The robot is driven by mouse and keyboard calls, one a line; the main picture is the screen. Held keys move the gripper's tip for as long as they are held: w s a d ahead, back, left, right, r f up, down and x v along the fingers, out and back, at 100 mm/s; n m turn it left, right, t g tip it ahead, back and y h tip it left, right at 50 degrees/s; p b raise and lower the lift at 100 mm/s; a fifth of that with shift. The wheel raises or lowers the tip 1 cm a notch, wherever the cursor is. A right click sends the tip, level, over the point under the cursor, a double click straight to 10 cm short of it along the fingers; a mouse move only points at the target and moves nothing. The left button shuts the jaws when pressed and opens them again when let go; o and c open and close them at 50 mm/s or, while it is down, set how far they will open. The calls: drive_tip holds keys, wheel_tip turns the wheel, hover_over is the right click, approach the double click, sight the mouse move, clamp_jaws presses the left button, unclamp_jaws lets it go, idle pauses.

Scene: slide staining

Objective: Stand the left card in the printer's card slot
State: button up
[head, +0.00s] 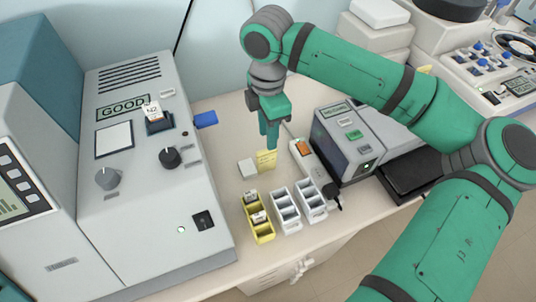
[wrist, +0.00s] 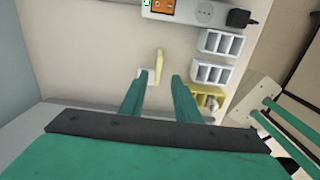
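My gripper (head: 268,143) points down over the bench, its fingers apart and empty. A yellow card-like piece (head: 266,160) with faint writing stands just below the fingertips. In the wrist view the yellow piece (wrist: 159,65) appears edge-on, ahead of and between the open fingertips (wrist: 158,80). A yellow rack (head: 262,233) holds white labelled cards, a back one (head: 251,198) and a front one (head: 259,217). A white card marked N2 (head: 152,110) stands in a dark blue holder (head: 160,125) on the large grey machine. I cannot tell which device is the printer.
The large grey machine (head: 140,210) with a GOOD display fills the left. A small white block (head: 247,168) sits beside the yellow piece. Two white racks (head: 285,212) stand right of the yellow rack. A power strip (head: 315,168) and a grey box device (head: 350,140) are to the right.

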sight(265, 149)
wheel_tip(265, 149, down, 8)
drive_tip(key=shift+w+a+r, duration=0.1)
drive_tip(key=shift+w, duration=0.15)
idle(0.4)
clamp_jaws()
drive_tip(key=shift+a, duration=0.25)
